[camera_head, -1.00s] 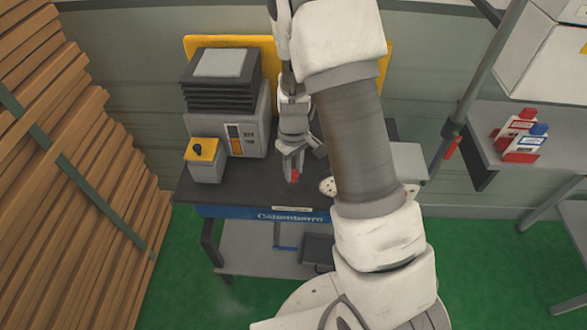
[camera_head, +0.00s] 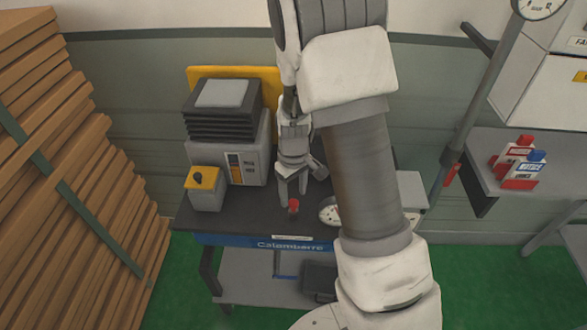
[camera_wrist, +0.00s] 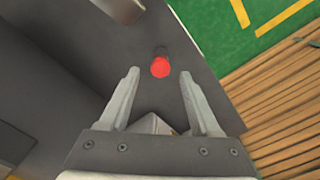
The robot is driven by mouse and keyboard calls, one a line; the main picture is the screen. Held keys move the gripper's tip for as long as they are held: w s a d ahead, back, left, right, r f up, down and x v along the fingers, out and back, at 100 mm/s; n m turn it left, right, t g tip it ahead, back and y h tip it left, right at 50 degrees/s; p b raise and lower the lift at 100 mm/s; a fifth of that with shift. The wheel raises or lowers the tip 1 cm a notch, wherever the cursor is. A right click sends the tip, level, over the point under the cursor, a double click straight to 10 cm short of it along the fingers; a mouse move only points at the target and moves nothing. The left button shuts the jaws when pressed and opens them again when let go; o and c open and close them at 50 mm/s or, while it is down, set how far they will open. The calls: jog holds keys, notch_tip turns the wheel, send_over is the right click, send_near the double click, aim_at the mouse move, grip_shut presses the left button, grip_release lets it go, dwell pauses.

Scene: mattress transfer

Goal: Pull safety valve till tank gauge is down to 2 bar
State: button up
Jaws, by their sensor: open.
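A small red knob (camera_head: 293,206), likely the safety valve, stands upright near the front edge of the dark workbench top (camera_head: 245,222). My gripper (camera_head: 290,195) hangs just behind and above it in the head view. In the wrist view the red knob (camera_wrist: 160,67) shows just beyond the gap between the fingertips of my gripper (camera_wrist: 158,75). The fingers are apart and hold nothing. A white round dial (camera_head: 329,214) lies right of the knob, partly hidden by my arm. Another gauge (camera_head: 541,6) is cut off at the top right. Neither reading is legible.
A grey machine (camera_head: 230,140) and a yellow-topped box (camera_head: 204,183) stand left on the bench. Stacked planks (camera_head: 70,170) rise at far left. A grey post (camera_head: 475,95) and a shelf with red and blue items (camera_head: 517,163) are at right. My arm hides the bench's right part.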

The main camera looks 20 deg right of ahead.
aim_at(294, 202)
notch_tip(294, 202, up, 16)
jog(key=shift+r, duration=0.25)
dwell(0.5)
